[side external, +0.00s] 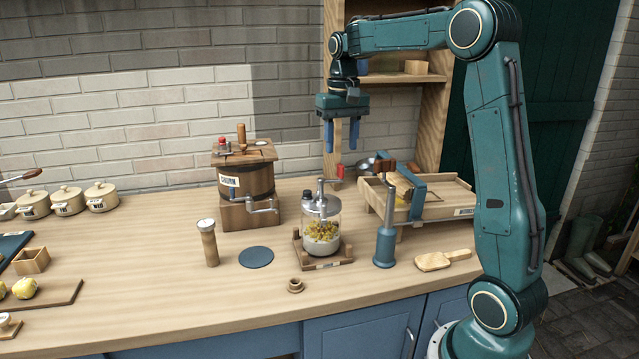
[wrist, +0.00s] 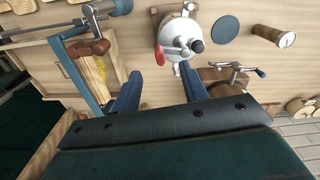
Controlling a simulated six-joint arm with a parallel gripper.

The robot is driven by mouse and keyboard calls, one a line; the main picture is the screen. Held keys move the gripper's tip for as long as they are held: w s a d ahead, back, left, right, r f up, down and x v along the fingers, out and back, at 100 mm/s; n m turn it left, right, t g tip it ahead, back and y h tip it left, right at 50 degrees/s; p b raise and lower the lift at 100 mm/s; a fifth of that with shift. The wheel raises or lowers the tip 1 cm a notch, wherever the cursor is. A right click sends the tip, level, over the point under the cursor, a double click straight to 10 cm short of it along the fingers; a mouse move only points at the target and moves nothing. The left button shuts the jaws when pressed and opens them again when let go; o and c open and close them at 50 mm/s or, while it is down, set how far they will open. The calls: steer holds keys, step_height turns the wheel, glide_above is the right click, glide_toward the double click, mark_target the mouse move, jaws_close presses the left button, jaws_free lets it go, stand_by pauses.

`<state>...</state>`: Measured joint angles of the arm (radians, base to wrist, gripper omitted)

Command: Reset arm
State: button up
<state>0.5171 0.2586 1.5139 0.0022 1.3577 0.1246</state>
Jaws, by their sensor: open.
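My gripper (side external: 341,136) is open and empty. It hangs above the counter, over the area behind the glass jar churn, with its blue fingers pointing down. In the wrist view my gripper (wrist: 160,88) shows its two fingers apart with bare counter between them. The glass jar churn (side external: 321,215) stands below on a wooden base, with yellow and white contents and a metal crank top. Its metal lid and red handle also show in the wrist view (wrist: 182,38), just beyond the fingertips.
A wooden barrel churn (side external: 245,185) stands left of the jar. A wooden tray with a blue bridge (side external: 410,197) is at right. A blue plunger (side external: 385,240), wooden paddle (side external: 443,260), blue disc (side external: 256,257) and wooden shaker (side external: 208,243) are in front. A shelf (side external: 395,78) rises behind.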

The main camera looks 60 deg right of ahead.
steer(key=shift+a, duration=0.1)
steer(key=s+a+r+n+t, duration=0.1)
steer(key=s+a+n+t, duration=0.15)
steer(key=s+a, duration=0.55)
steer(key=s+a+r+n+t, duration=0.1)
steer(key=s+a+n, duration=0.3)
steer(key=a, duration=0.6)
steer(key=s+a+f+t, duration=0.2)
steer(key=s+a+f, duration=0.1)
steer(key=s, duration=0.5)
steer(key=shift+a+f+n, duration=0.2)
steer(key=shift+f+n, duration=0.25)
steer(key=shift+f, duration=0.45)
